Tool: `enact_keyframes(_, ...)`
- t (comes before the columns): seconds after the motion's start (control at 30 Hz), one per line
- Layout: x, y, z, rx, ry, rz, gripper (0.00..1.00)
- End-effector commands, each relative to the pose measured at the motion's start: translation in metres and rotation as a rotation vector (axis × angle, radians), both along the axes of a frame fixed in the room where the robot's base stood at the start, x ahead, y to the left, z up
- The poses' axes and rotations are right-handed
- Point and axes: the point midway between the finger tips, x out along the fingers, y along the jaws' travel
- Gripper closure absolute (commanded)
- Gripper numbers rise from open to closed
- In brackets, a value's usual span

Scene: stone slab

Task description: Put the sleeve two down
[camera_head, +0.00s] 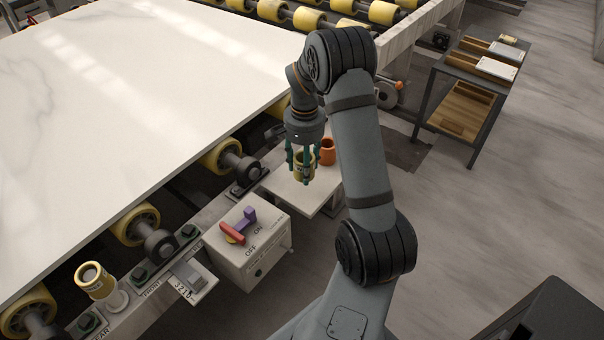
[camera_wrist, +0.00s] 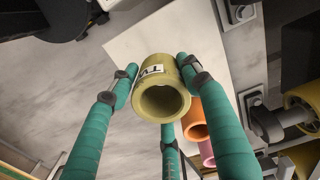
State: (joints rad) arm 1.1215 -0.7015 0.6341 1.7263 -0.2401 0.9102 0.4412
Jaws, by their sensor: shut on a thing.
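My gripper (camera_head: 303,172) has three teal fingers and is shut around an olive-yellow sleeve (camera_head: 305,160). In the wrist view the sleeve (camera_wrist: 162,88) sits between the fingers (camera_wrist: 155,85), its round open end facing the camera. A white label with dark letters, partly readable, is on its side. The sleeve is over the pale shelf (camera_head: 275,183); I cannot tell whether it touches it. An orange sleeve (camera_head: 327,153) stands just right of my gripper on the shelf. It also shows in the wrist view (camera_wrist: 194,118), with a pink sleeve (camera_wrist: 207,153) beside it.
A switch box (camera_head: 245,262) marked OFF and ON, with a red and purple handle (camera_head: 238,228), stands in front of the shelf. A yellow sleeve-like piece (camera_head: 95,282) is at the front left. The stone slab (camera_head: 130,100) lies on rollers. A side table (camera_head: 468,95) stands back right.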

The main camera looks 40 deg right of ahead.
Motion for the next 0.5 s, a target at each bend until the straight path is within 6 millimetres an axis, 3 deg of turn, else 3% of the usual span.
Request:
enact_keyframes(0.13, 0.012, 0.001, -0.007, 0.000, 0.000, 0.001, 0.81)
enact_keyframes(0.5, 0.012, 0.001, -0.047, 0.000, 0.000, 0.000, 0.81)
